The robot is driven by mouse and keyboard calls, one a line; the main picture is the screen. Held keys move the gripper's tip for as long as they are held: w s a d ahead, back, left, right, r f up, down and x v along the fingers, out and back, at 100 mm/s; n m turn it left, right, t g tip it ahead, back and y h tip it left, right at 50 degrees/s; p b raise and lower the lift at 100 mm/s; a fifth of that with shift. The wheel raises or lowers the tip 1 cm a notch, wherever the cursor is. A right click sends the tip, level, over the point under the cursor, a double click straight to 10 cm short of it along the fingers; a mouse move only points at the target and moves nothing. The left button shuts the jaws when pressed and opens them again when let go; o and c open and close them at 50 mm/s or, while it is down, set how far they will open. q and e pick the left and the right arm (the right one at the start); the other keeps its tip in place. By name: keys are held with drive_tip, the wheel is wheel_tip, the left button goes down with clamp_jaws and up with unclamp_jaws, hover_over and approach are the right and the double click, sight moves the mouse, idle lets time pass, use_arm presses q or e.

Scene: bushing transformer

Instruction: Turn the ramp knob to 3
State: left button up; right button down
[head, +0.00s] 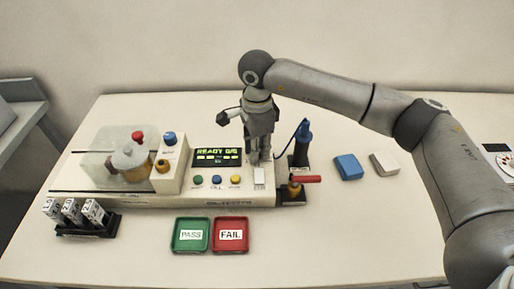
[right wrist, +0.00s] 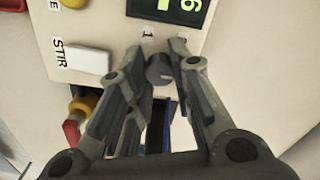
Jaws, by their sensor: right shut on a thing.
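The ramp knob is a small dark round knob (right wrist: 159,70) on the machine's front panel, seen in the right wrist view between my fingertips. My right gripper (right wrist: 163,62) is shut on it, with one finger on each side; it also shows from above in the head view (head: 259,158), pointing down at the right end of the machine (head: 110,200). In the head view the gripper hides the knob. My left gripper is not in view.
The display (head: 217,156) reads READY. A white STIR switch (right wrist: 87,60) sits beside the knob. A red-handled valve (head: 304,180) and a blue-topped tool (head: 303,135) stand right of my gripper. Green PASS (head: 191,249) and red FAIL (head: 230,249) trays lie in front.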

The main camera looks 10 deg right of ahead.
drive_tip(key=c, duration=1.5)
unclamp_jaws()
drive_tip(key=shift+r, duration=0.1)
wheel_tip(320, 180, up, 12)
drive_tip(key=shift+f, duration=0.1)
